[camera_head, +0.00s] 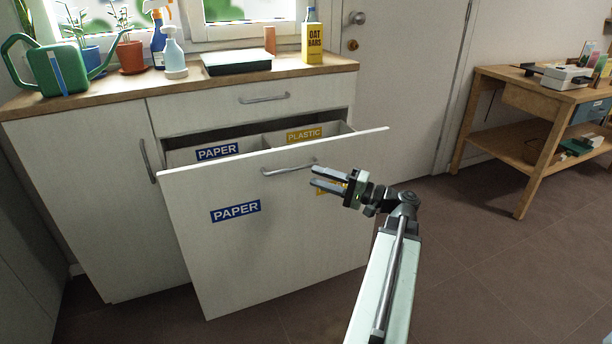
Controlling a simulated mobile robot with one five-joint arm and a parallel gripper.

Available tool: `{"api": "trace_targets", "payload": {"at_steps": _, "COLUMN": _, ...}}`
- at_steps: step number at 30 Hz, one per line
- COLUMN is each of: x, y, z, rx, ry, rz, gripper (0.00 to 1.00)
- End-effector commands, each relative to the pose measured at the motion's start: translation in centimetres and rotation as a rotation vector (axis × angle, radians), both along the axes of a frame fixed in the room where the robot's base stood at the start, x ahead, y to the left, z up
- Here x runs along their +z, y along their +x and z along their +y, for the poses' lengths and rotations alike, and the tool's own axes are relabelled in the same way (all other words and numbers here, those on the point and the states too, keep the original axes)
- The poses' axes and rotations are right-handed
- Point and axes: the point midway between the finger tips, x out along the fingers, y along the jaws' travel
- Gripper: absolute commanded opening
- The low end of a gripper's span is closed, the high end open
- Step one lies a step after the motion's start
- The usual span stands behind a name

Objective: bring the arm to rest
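My gripper (328,179) is at the end of my raised arm, in front of the white pull-out drawer front (240,255). Its two fingers point left with a gap between them, and nothing shows in that gap. The drawer is pulled out, and bins labelled PAPER (218,151) and PLASTIC (304,134) show behind the front.
A wooden workbench (530,95) stands at the right. The brown floor (470,260) right of my arm is clear.

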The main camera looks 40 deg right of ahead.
Motion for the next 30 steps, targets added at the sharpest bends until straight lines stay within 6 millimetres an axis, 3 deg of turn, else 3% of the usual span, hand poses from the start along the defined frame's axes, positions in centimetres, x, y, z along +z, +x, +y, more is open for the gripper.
{"api": "trace_targets", "payload": {"at_steps": 5, "x": -0.2, "y": -1.3, "z": -0.6, "rx": 0.000, "ry": 0.000, "rz": 0.000, "gripper": 0.33}}
{"api": "trace_targets", "payload": {"at_steps": 20, "x": -0.3, "y": -0.9, "z": -0.1, "rx": 0.009, "ry": -0.003, "rz": 0.010, "gripper": 0.33}}
{"api": "trace_targets", "payload": {"at_steps": 23, "x": -1.6, "y": 1.7, "z": 2.7, "rx": 0.069, "ry": -0.029, "rz": 0.086, "gripper": 0.33}}
{"api": "trace_targets", "payload": {"at_steps": 25, "x": -3.4, "y": 4.5, "z": 6.5, "rx": 0.143, "ry": -0.069, "rz": 0.183, "gripper": 0.33}}
{"api": "trace_targets", "payload": {"at_steps": 30, "x": -9.7, "y": 10.2, "z": 18.7, "rx": 0.374, "ry": -0.267, "rz": 0.492, "gripper": 0.33}}
